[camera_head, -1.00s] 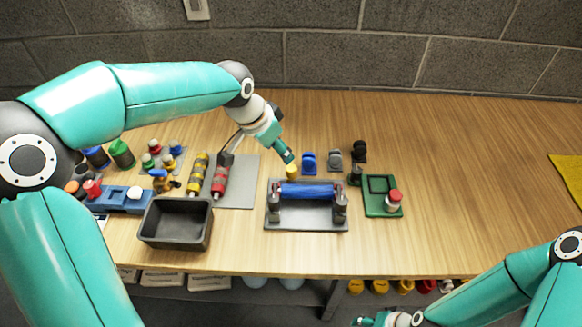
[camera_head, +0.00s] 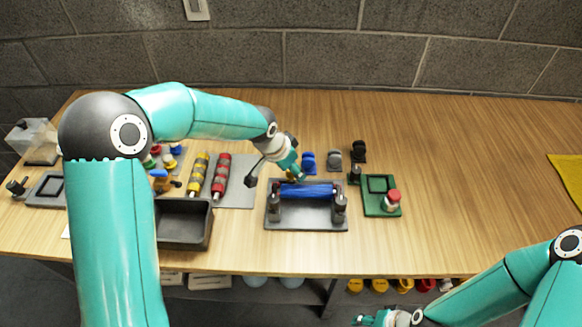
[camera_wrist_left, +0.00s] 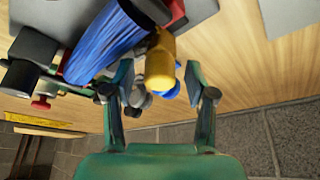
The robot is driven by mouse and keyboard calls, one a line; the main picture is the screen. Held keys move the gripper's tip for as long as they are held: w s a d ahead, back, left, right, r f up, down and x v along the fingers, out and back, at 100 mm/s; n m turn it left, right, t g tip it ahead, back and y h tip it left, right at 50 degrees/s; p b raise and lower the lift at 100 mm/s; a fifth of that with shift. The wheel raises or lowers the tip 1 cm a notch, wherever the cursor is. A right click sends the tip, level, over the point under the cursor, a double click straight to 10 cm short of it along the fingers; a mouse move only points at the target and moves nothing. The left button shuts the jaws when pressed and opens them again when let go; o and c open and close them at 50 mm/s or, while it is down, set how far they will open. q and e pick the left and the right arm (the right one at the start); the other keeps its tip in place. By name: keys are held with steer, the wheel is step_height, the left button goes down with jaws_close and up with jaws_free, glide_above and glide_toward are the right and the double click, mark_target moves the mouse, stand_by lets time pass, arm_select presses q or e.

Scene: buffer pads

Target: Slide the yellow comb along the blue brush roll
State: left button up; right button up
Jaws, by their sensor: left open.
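The blue brush roll (camera_head: 306,191) lies across two dark holders on a grey plate (camera_head: 290,224). In the left wrist view the roll (camera_wrist_left: 105,42) runs at a slant at the upper left. The yellow comb (camera_wrist_left: 160,62) shows in that view beside the roll's end, between the fingertips of my left gripper (camera_wrist_left: 158,74). Those fingers are open, with a gap on both sides of the comb. In the head view my left gripper (camera_head: 299,174) is just behind the roll and mostly hides the comb. My right gripper (camera_head: 375,320) is at the bottom edge, its jaws unclear.
A dark bin (camera_head: 184,238) stands left of the plate. Yellow (camera_head: 197,175) and red (camera_head: 221,176) banded rollers lie behind it. Blue, grey and black pieces stand behind. The table's right side is largely clear.

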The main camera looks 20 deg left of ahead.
arm_select(q)
jaws_close()
steer(key=w+d, duration=0.1)
steer(key=d, duration=0.2)
steer(key=d+b, duration=0.1)
steer(key=d, duration=0.2)
steer(key=w+d+b, duration=0.1)
steer(key=d, duration=0.2)
steer(key=shift+w, duration=0.3)
jaws_free()
steer(key=shift+a, duration=0.1)
